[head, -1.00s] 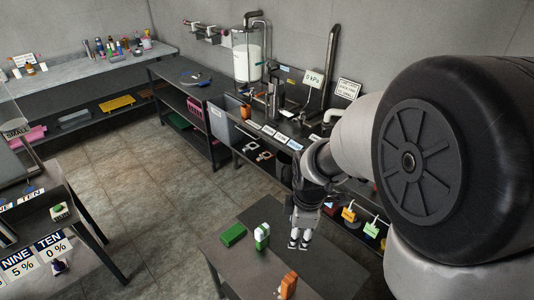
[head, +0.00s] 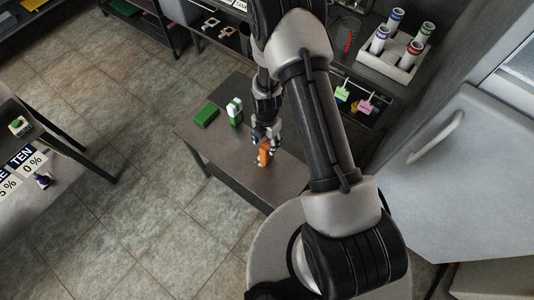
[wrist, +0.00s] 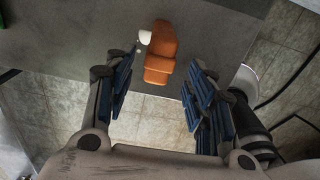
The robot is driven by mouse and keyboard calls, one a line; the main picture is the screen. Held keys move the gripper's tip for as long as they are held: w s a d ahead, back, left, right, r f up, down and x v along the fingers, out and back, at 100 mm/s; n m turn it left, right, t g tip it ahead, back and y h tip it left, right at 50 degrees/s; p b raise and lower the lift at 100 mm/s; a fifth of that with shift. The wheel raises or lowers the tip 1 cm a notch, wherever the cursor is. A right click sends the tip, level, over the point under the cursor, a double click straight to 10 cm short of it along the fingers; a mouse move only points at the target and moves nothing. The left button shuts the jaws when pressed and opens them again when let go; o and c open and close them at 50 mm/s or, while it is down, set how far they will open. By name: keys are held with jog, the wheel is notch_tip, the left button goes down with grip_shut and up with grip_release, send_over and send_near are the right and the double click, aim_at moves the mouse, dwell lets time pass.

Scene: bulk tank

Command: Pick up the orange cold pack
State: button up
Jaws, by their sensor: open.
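The orange cold pack (head: 265,152) stands near the front edge of a small dark table (head: 222,155). In the wrist view the cold pack (wrist: 160,54) shows orange with a small white part at its upper left. My gripper (head: 264,135) is just above and behind it in the head view. In the wrist view my gripper (wrist: 157,90) is open, with its blue-padded fingers on either side and the cold pack ahead of the gap between them. I see no contact. My fingers hide part of the pack in the head view.
A green and white item (head: 235,113) and a flat green block (head: 206,115) are on the same table, left of my gripper. A white rack of tubes (head: 391,52) stands at the back right. A large pale door (head: 465,190) is on the right.

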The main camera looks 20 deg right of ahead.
aim_at(265, 157)
jog(key=f+b, duration=0.1)
jog(key=f, duration=0.3)
jog(key=f+b, duration=0.2)
jog(key=f, duration=0.3)
jog(key=shift+w+d+f, duration=0.15)
jog(key=shift+d+f, duration=0.05)
jog(key=shift+f, duration=0.05)
jog(key=shift+r, duration=0.1)
jog(key=shift+c, duration=0.6)
grip_shut()
